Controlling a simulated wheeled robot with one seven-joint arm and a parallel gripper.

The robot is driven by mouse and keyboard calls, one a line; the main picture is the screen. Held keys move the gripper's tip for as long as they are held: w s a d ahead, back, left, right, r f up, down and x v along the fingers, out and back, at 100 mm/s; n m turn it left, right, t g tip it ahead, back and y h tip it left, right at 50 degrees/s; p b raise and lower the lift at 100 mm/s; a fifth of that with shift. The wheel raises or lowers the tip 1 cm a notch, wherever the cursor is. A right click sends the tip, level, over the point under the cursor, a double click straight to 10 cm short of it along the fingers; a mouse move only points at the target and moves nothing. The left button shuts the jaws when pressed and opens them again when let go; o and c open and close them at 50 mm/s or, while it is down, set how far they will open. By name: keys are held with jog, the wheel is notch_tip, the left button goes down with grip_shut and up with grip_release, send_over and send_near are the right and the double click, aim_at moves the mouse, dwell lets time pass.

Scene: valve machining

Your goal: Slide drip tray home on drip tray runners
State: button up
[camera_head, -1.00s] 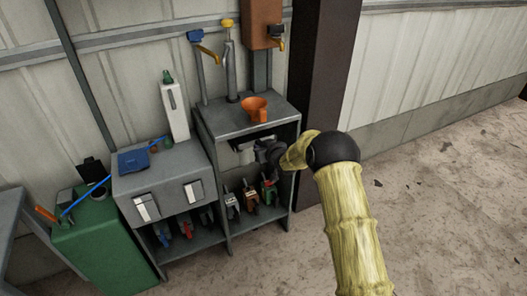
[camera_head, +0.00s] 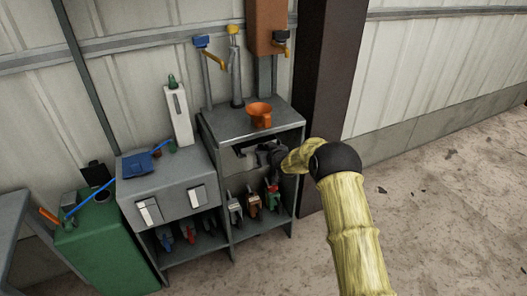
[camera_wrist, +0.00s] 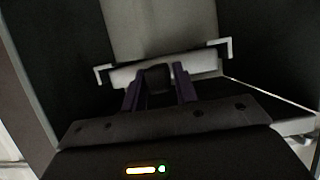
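The drip tray (camera_wrist: 140,74) appears in the wrist view as a pale front edge with a dark block-like grip (camera_wrist: 158,78) at its middle. My gripper (camera_wrist: 158,88) has its two purple fingers on either side of this grip, close against it. Pale angled brackets, apparently the drip tray runners (camera_wrist: 225,50), flank the tray at left and right. The tray looks slightly tilted in the picture. In the head view my gripper (camera_head: 272,154) reaches into the upper opening of the grey stand, partly hiding the tray. How far the tray sits along the runners cannot be told.
An orange cup (camera_head: 260,115) stands on the grey stand (camera_head: 228,125), under taps on the wall. Several small coloured valves (camera_head: 254,202) stand on the lower shelf. A grey cabinet (camera_head: 170,188) adjoins at left; a dark post (camera_head: 323,90) rises at right.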

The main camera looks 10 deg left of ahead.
jog(key=o, duration=0.3)
jog(key=p+v, duration=0.1)
jog(key=v, duration=1.6)
jog(key=shift+s+d+r, duration=0.1)
jog(key=shift+d, duration=0.05)
dwell(0.4)
